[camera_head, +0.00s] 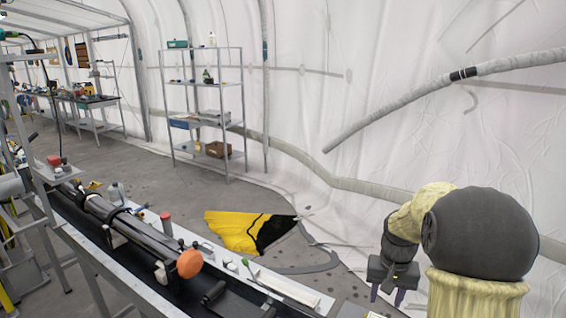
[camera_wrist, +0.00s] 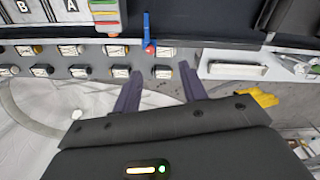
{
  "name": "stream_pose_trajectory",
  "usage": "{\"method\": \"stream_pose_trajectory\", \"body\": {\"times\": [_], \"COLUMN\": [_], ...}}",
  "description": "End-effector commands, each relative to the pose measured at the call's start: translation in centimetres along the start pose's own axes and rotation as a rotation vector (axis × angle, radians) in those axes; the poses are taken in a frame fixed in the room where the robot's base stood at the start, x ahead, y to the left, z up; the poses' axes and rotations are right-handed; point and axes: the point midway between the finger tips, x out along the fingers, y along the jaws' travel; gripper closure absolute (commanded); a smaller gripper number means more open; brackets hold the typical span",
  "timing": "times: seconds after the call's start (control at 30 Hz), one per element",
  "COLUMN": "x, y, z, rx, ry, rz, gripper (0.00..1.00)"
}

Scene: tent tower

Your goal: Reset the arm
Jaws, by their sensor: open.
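My gripper (camera_head: 387,292) shows at the lower right in the head view, at the end of my folded arm. In the wrist view my gripper (camera_wrist: 158,82) has its two dark fingers apart with nothing between them. The fingers look apart from the panel, though the exact gap is hard to tell.
A long bench (camera_head: 97,245) with a dark tube and an orange knob (camera_head: 190,263) runs along the lower left. A yellow and black cloth (camera_head: 240,231) lies on the floor. A metal shelf (camera_head: 203,85) stands by the white tent wall (camera_head: 420,140). The floor between looks mostly clear.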

Motion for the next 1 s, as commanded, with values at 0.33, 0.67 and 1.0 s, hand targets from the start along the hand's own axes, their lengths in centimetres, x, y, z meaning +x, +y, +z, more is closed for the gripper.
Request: {"method": "stream_pose_trajectory", "body": {"times": [0.33, 0.67, 1.0], "x": [0.6, 1.4, 1.4], "y": [-5.2, -6.0, -6.0], "z": [12.0, 18.2, 18.1], "rx": [-0.222, -0.325, -0.323], "ry": [0.12, 0.18, 0.179], "rz": [-0.025, -0.042, -0.042], "gripper": [0.58, 0.58, 0.58]}}
